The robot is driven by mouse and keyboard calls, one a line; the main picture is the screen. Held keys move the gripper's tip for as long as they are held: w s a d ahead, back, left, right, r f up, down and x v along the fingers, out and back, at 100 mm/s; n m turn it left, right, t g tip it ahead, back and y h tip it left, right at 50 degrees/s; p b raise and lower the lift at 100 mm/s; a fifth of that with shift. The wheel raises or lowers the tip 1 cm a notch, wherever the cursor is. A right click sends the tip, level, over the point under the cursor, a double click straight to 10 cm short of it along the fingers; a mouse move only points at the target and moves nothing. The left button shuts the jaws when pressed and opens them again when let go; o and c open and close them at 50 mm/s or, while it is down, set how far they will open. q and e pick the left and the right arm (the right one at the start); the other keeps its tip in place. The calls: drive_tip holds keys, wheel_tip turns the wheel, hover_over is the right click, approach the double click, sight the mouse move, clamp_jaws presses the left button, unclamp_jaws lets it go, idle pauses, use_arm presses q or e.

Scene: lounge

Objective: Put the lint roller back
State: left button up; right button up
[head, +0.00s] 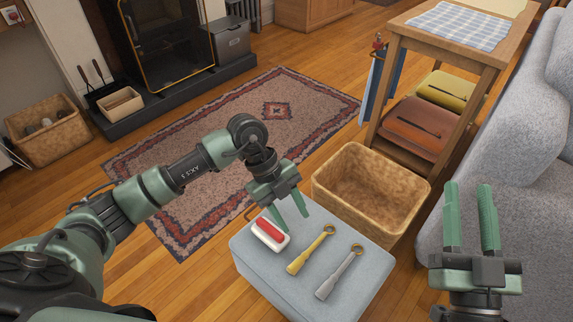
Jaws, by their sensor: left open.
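A grey ottoman (252,264) bears three small items. A red and white item (270,230) lies at its left. A yellow item (311,250) with a ring at one end lies in the middle, and a similar grey item (340,272) lies to its right. I cannot tell for sure which is the lint roller. My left gripper (290,213) is open and empty, pointing down above the ottoman's back edge, close to the red and white item. My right gripper (469,187) is open and empty at the right, away from the ottoman.
An empty-looking wicker basket (345,211) stands just behind the ottoman. A wooden table (440,47) with folded cloths on lower shelves stands behind it. A grey sofa (520,130) fills the right. A patterned rug (200,150) and open floor lie left.

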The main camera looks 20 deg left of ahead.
use_arm(q)
drive_tip(key=s+d+r+m+h, duration=0.2)
drive_tip(key=s+d+r+h, duration=0.2)
drive_tip(key=d+r+h, duration=0.35)
drive_tip(key=s+d+r+m+h, duration=0.2)
drive_tip(key=s+d+r+h, duration=0.3)
drive_tip(key=d+r, duration=0.45)
wheel_tip(320, 180, up, 10)
drive_tip(key=w+a+r+n+t+h, duration=0.1)
drive_tip(key=w+n+t+h, duration=0.1)
drive_tip(key=n+t+h, duration=0.6)
drive_tip(key=w+a+f+n+t+y, duration=0.2)
drive_tip(key=a+n+t+y, duration=0.4)
drive_tip(key=n+y, duration=0.3)
drive_tip(key=w+a+f+n+t+y, duration=0.2)
drive_tip(key=a+n+t+y, duration=0.5)
drive_tip(key=y, duration=0.4)
drive_tip(key=shift+w+f+n+t+y, duration=0.25)
drive_tip(key=shift+w+n+t+y, duration=0.15)
drive_tip(key=shift+n+t, duration=0.45)
